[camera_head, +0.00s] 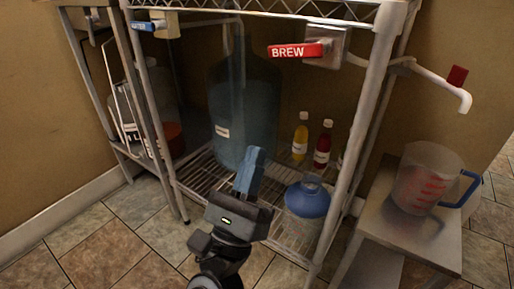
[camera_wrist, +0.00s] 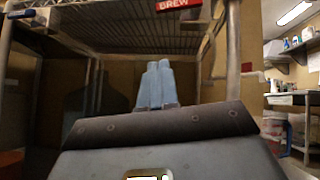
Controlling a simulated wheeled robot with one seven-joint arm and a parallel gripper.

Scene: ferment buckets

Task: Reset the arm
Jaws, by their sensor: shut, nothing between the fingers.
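My gripper (camera_head: 251,172) is raised in front of a metal wire rack, with its blue fingers together and nothing between them. The closed fingers also show in the wrist view (camera_wrist: 155,85), pointing up toward the underside of the rack's upper shelf. In the head view the fingers overlap the lower part of a large blue water bottle (camera_head: 243,110) in the rack. I cannot tell the exact gap between my gripper and the rack.
A red BREW lever (camera_head: 298,50) and a blue lever (camera_head: 143,26) are on the rack's front. Several bottles, including a yellow one (camera_head: 300,138), and a blue-topped jug (camera_head: 307,199) stand on the lower shelf. A measuring jug (camera_head: 428,178) sits on a side table (camera_head: 398,232).

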